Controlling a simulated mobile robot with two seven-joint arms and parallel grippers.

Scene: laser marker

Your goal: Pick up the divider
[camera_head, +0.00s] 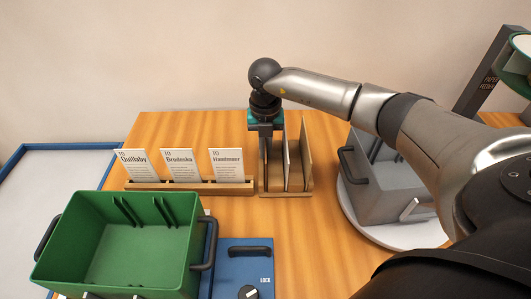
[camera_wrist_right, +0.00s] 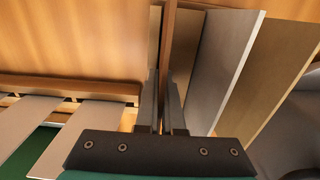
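A wooden rack (camera_head: 285,193) stands at the middle back of the table with upright thin panels in it. My right gripper (camera_head: 265,135) reaches down over its left part. In the right wrist view a thin brown upright panel (camera_wrist_right: 169,38) runs between the two fingers of my right gripper (camera_wrist_right: 163,110). The fingers are close on either side of it; whether they touch it is unclear. A grey panel (camera_wrist_right: 222,68) and a tan panel (camera_wrist_right: 268,85) stand to its right. I cannot tell which panel is the divider. My left gripper is not in view.
A card holder (camera_head: 190,188) with three name cards stands left of the rack. A green bin (camera_head: 120,250) is at front left, beside a blue box (camera_head: 245,270) marked LOCK. A grey bin (camera_head: 375,190) sits on a round plate at right.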

